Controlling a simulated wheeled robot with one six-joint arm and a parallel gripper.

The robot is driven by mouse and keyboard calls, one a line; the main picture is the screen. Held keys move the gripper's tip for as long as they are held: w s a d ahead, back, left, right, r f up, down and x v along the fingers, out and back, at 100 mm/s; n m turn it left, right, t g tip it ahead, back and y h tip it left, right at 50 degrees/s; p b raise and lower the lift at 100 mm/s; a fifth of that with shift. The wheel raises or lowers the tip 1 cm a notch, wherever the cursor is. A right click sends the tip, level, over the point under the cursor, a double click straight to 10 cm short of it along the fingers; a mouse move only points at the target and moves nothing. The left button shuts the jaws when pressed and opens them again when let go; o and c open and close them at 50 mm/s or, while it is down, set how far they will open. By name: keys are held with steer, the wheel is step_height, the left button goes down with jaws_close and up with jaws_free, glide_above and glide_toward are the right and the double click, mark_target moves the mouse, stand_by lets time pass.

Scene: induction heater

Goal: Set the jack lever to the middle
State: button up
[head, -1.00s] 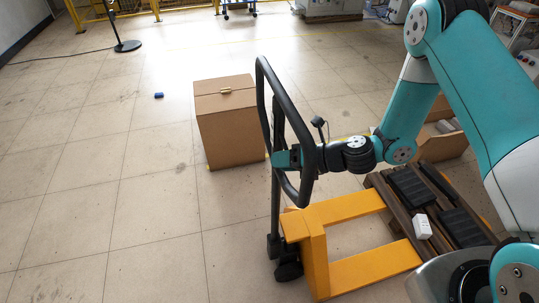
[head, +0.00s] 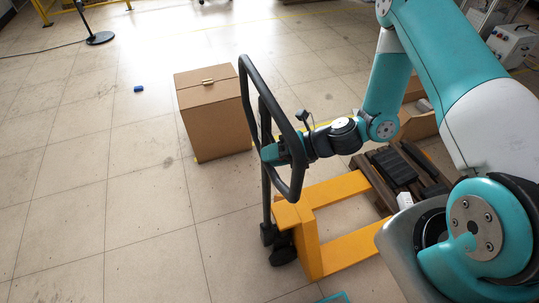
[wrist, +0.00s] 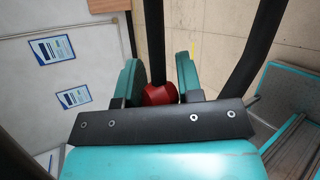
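The yellow pallet jack (head: 309,243) stands on the floor with its black loop handle (head: 247,92) upright. My gripper (head: 268,153) reaches into the handle loop from the right, in the head view. In the wrist view my gripper's two teal fingers (wrist: 159,78) stand apart on either side of a red part (wrist: 158,94), apparently the lever. The red part fills the gap near the finger bases, with the black handle post (wrist: 153,35) behind it. Its lower edge is hidden by my gripper. I cannot tell whether the fingers press on it. The lever's setting is not readable.
A cardboard box (head: 214,120) stands on the floor left of the handle. A dark pallet (head: 365,172) with black items is at the right of the jack, by another carton. A small blue object (head: 139,88) lies on the floor.

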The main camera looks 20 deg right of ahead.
steer(key=o, duration=0.3)
steer(key=shift+d, duration=0.15)
steer(key=shift+o, duration=0.6)
steer(key=b+v, duration=0.4)
steer(key=v, duration=1.3)
steer(key=shift+s, duration=0.1)
